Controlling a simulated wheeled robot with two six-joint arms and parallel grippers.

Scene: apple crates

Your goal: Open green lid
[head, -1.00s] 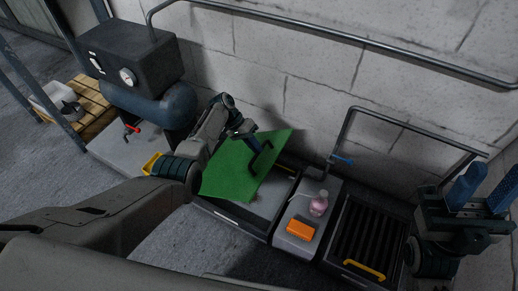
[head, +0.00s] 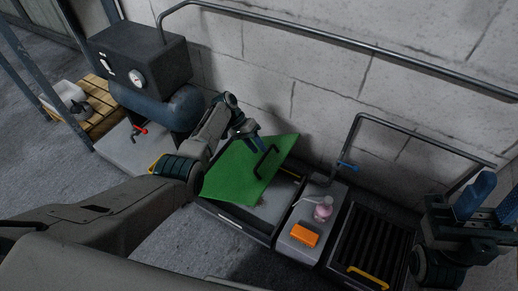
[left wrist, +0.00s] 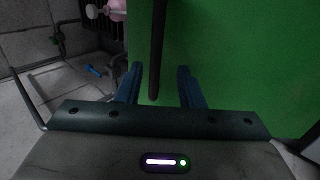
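The green lid (head: 240,172) stands tilted up over a dark, grey-bottomed bin (head: 246,230), whose inside shows below and right of it. A dark bar handle (head: 267,163) is on the lid's face; in the left wrist view the handle (left wrist: 157,45) runs down between my fingers. My left gripper (head: 250,138) is at the handle. In the left wrist view its blue fingers (left wrist: 160,88) are spread, with gaps on both sides of the bar. My right gripper (head: 492,197) is at the right edge, fingers apart, with nothing seen between them.
A grey ledge right of the bin holds a pink bottle (head: 323,208) and an orange block (head: 305,236). A black slatted crate (head: 365,243) with a yellow handle is farther right. A compressor (head: 140,60) stands left; a block wall and metal rail are behind.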

